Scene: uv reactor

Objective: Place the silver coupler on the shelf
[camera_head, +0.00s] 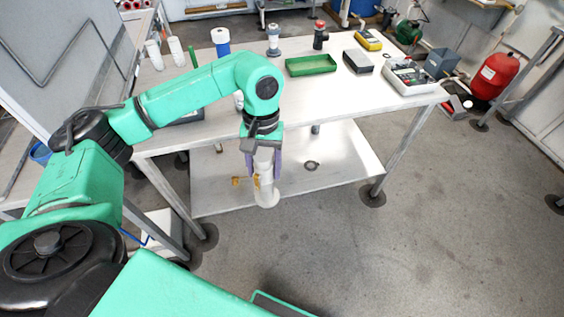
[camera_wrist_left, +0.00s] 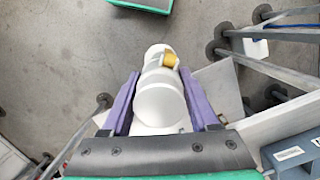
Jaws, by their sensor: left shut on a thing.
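My left gripper (camera_head: 263,170) is shut on a pale, whitish cylindrical part (camera_head: 267,196) with a brass-coloured fitting on its side. The part hangs roughly upright in front of the table's lower shelf (camera_head: 340,150). In the left wrist view, the part (camera_wrist_left: 158,105) lies between the two purple fingers. I cannot tell whether this part is the silver coupler. A small dark grey ring (camera_head: 311,165) lies on the shelf to the right of the gripper. A small brass piece (camera_head: 236,181) shows on the shelf just left of the held part. My right gripper is not in view.
Metal legs stand at the table's corners. The floor in front is clear. A red tank (camera_head: 495,75) stands at right.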

